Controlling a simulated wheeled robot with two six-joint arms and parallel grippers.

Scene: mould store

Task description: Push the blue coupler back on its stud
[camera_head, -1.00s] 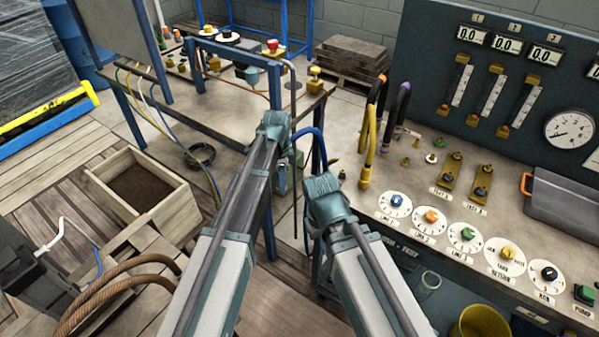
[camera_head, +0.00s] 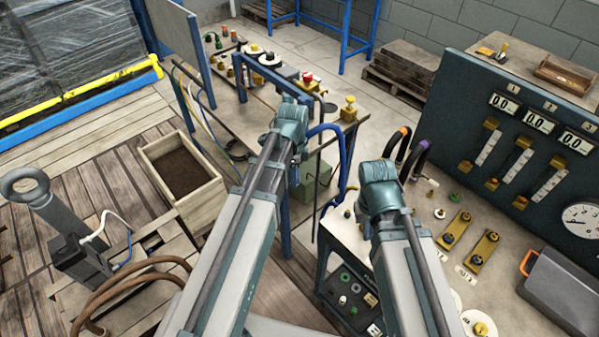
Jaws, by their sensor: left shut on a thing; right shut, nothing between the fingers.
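My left gripper (camera_head: 292,122) is over the near edge of the middle bench, with its fingertips mostly hidden behind its own wrist. It is shut, and a blue hose (camera_head: 347,148) arcs from beside it to the right and down the bench front. The blue coupler at the hose end is hidden by the gripper. My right gripper (camera_head: 379,178) is shut and empty, above the left end of the panel bench, apart from the hose. Its fingers are hidden too. I cannot make out which stud belongs to the blue coupler.
The gauge panel (camera_head: 468,95) and its bench stand at the right, with dark hoses (camera_head: 420,158) beside my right gripper. A brass valve (camera_head: 348,108) and a red knob (camera_head: 307,77) are on the middle bench. An open wooden box (camera_head: 210,198) stands on the left floor.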

